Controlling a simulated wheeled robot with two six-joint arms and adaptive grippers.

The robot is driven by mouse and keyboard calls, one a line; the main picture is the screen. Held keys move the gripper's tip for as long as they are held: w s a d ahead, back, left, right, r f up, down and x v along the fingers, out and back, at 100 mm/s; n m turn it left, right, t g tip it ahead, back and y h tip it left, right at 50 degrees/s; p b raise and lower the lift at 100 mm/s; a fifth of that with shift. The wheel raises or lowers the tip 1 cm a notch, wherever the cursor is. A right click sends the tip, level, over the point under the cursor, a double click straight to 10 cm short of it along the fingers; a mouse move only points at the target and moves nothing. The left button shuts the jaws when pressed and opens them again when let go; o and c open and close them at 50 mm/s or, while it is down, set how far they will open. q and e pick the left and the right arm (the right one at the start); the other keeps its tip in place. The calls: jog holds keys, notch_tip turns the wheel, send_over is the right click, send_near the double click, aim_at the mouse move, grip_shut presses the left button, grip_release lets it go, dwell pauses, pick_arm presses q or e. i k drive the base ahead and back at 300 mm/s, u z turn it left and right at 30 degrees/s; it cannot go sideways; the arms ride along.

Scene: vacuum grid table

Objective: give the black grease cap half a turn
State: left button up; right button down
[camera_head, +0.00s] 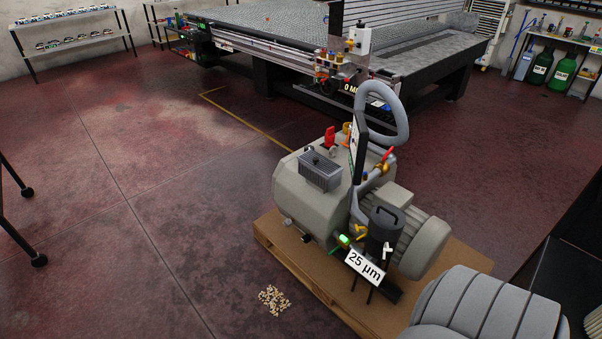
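A grey vacuum pump (305,200) with a ribbed motor (425,245) stands on a wooden pallet (285,245). A small dark knob (306,238) shows low on the pump's front face, and a black canister (384,226) with a handle on its lid stands at the pump's near side. I cannot tell for sure which dark part, if any, is the black grease cap. Neither of my grippers is in view.
A grey hose (402,115) loops above the pump. A "25 µm" label (366,267) sits by the canister. Small pale pieces (273,300) lie on the floor before the pallet. A large grid table (270,25) stands behind. The floor at left is mostly clear.

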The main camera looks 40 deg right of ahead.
aim_at(307, 238)
jog(key=z, duration=0.35)
jog(key=i, duration=1.05)
jog(key=z, duration=1.45)
jog(key=i, duration=0.9)
jog(key=z, duration=1.2)
jog(key=i, duration=0.25)
jog(key=z, duration=0.05)
